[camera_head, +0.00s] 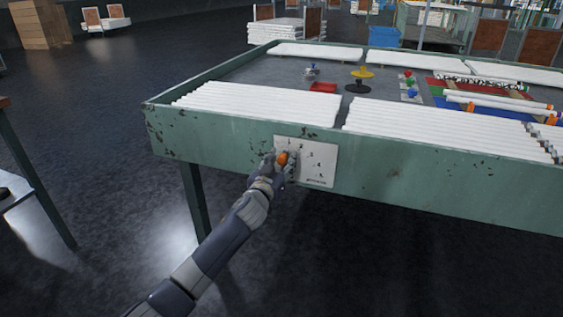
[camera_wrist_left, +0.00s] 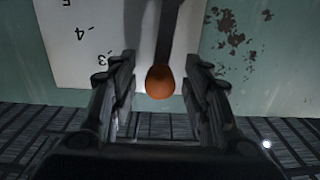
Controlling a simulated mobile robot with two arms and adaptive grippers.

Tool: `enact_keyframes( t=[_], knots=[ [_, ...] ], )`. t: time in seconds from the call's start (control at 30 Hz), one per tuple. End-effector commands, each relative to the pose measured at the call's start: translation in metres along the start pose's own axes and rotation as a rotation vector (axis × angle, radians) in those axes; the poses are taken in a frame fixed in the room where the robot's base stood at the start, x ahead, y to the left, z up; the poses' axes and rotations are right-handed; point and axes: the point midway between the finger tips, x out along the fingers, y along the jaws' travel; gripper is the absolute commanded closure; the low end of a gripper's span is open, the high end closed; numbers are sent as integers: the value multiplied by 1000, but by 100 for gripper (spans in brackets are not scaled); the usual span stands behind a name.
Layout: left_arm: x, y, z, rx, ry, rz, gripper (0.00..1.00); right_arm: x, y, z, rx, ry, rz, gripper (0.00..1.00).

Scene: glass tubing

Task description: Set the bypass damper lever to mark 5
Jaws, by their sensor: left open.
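The bypass damper lever has an orange knob (camera_head: 282,158) and sits in front of a white marked plate (camera_head: 318,166) on the table's green front side. In the left wrist view the knob (camera_wrist_left: 160,82) hangs on a dark lever arm (camera_wrist_left: 168,35), between the two fingers. My left gripper (camera_head: 280,166) is open around the knob, with a gap visible on both sides of it. The plate (camera_wrist_left: 75,65) shows marks 3 and 4 in the wrist view; mark 5 cannot be read clearly. My right gripper is not in view.
The green table (camera_head: 390,170) carries stacked white tubes (camera_head: 255,103) along its front edge. A yellow-topped item (camera_head: 362,73), a red block (camera_head: 322,87) and small coloured knobs (camera_head: 411,92) stand farther back. The floor left of the table is mostly free.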

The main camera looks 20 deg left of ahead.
Motion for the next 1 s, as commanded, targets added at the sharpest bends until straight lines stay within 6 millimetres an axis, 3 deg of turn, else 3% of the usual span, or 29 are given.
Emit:
enact_keyframes(
  t=[0.03, 0.2, 0.67, 1.0],
  knots=[
    [0, 0, 0, 0, 0, 0, 63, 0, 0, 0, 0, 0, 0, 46],
    [0, 0, 0, 0, 0, 0, 100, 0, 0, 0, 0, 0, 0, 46],
    [0, 5, 1, 62, -1, 0, 100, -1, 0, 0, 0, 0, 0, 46],
    [0, 25, 8, 315, -2, 0, 100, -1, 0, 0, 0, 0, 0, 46]
  ],
)
